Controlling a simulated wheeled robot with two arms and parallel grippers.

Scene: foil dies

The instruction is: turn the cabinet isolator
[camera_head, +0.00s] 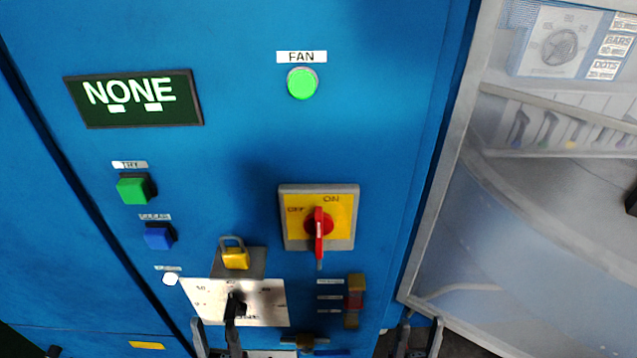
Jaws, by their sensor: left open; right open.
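The cabinet isolator (347,228) is a yellow square plate in a grey frame on the blue cabinet front. Its red handle (319,228) stands upright, in line with the ON mark at the top; the OFF mark is at the upper left. My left gripper (217,342) is at the bottom edge, left of and below the isolator, open. My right gripper (418,340) is at the bottom edge, right of and below it, open. Neither gripper touches the isolator, and both are partly cut off by the frame.
A yellow padlock (235,259) sits above a silver plate (264,300) with a black lever. A lit green FAN button (302,83) and a display reading NONE (134,99) are higher up. A clear framed panel (540,220) stands at the right.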

